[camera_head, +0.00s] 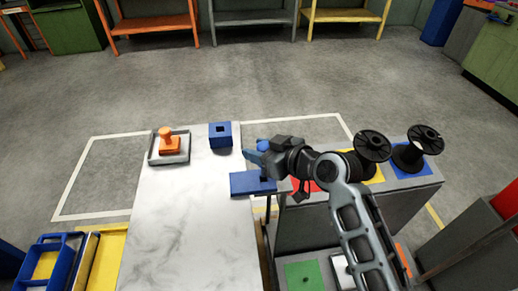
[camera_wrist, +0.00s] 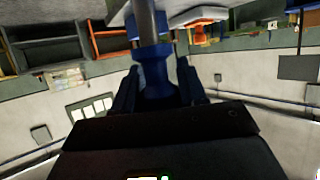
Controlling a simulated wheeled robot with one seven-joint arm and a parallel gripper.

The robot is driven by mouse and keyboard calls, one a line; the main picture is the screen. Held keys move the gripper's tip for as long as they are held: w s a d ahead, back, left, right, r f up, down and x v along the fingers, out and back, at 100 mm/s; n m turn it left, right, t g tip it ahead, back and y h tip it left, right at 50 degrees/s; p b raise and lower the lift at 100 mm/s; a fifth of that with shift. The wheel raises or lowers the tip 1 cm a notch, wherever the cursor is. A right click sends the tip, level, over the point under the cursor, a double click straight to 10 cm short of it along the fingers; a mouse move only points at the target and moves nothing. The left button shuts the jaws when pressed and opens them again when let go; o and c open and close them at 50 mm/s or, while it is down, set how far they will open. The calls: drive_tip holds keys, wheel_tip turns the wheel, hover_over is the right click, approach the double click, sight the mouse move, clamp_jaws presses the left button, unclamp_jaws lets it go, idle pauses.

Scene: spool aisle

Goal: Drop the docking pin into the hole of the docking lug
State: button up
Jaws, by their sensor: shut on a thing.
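My gripper (camera_head: 259,156) is shut on the docking pin (camera_head: 263,145), whose blue part shows between the fingers. In the wrist view the pin has a blue waisted grip (camera_wrist: 154,68) and a grey round shaft (camera_wrist: 146,22) reaching out past the fingers (camera_wrist: 157,88). The docking lug (camera_head: 220,134) is a blue block with a dark square-looking hole in its top, at the far right of the white table. My gripper is right of the lug and nearer to me, apart from it. The pin's shaft is hidden in the head view.
A flat blue block (camera_head: 252,184) sits at the table's right edge, below my gripper. An orange knobbed piece (camera_head: 168,143) stands in a grey tray (camera_head: 153,158) left of the lug. Black spools (camera_head: 374,146) stand at right. The white table's (camera_head: 185,225) near part is clear.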

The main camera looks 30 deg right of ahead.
sight(260, 176)
drive_tip(key=shift+f+b, duration=2.65)
drive_tip(key=shift+f, duration=0.4)
drive_tip(key=o, duration=1.2)
drive_tip(key=shift+s, duration=0.1)
drive_tip(key=v, duration=0.7)
drive_tip(key=shift+s+d+r, duration=0.15)
drive_tip(key=shift+s, duration=0.15)
